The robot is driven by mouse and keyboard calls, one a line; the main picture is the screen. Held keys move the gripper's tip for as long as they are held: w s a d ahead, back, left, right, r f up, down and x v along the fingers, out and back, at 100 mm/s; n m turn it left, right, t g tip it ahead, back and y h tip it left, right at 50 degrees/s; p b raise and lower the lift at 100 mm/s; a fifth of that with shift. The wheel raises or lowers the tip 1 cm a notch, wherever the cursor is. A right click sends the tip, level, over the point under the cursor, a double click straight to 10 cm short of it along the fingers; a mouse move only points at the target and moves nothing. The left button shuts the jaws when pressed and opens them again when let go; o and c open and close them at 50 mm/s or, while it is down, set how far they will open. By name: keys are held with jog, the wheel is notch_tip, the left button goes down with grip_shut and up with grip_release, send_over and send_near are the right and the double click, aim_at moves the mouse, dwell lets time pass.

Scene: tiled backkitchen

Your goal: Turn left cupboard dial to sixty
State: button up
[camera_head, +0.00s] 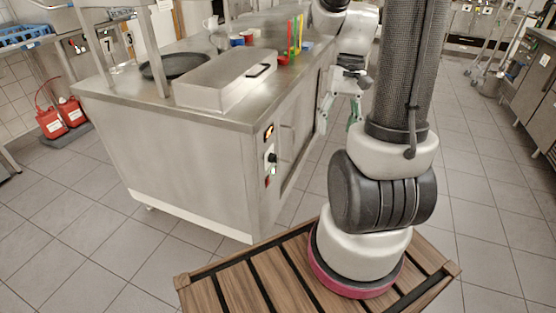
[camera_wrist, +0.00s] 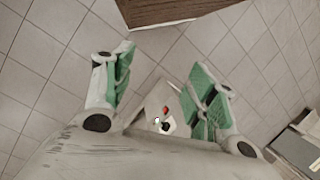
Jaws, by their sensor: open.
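The metal cupboard (camera_head: 185,165) stands left of my arm under a steel worktop. A narrow control panel on its right-hand face carries a dark dial (camera_head: 272,158), below a small lit orange display (camera_head: 268,131). The dial is too small to read its setting. My gripper (camera_head: 338,112) is beyond the panel, to its upper right, beside the cupboard's long face and apart from the dial. In the wrist view my gripper (camera_wrist: 160,84) shows its green-padded fingers spread wide with nothing between them.
A steel box (camera_head: 225,82), a black pan (camera_head: 175,66) and coloured items stand on the worktop. Two red canisters (camera_head: 60,118) are on the floor at left. Tiled floor (camera_head: 480,215) is clear at right. Steel units (camera_head: 530,90) line the right edge.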

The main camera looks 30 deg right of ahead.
jog(key=w+d+f+m+y, duration=0.1)
jog(key=w+f+y, duration=0.2)
jog(key=f, duration=0.5)
jog(key=w+f+m+y, duration=0.2)
jog(key=f+y, duration=0.1)
jog(key=f, duration=0.5)
jog(key=n+t+y, duration=0.4)
jog(key=n+t, duration=0.2)
jog(key=t, duration=0.9)
send_near(273, 158)
jog(key=w+f, duration=0.1)
jog(key=w, duration=0.1)
jog(key=x, duration=0.7)
jog(key=shift+f+g+y, duration=0.15)
jog(key=shift+g+y, duration=0.15)
jog(key=shift+w+d, duration=0.1)
jog(key=shift+d, duration=0.05)
jog(key=c, duration=1)
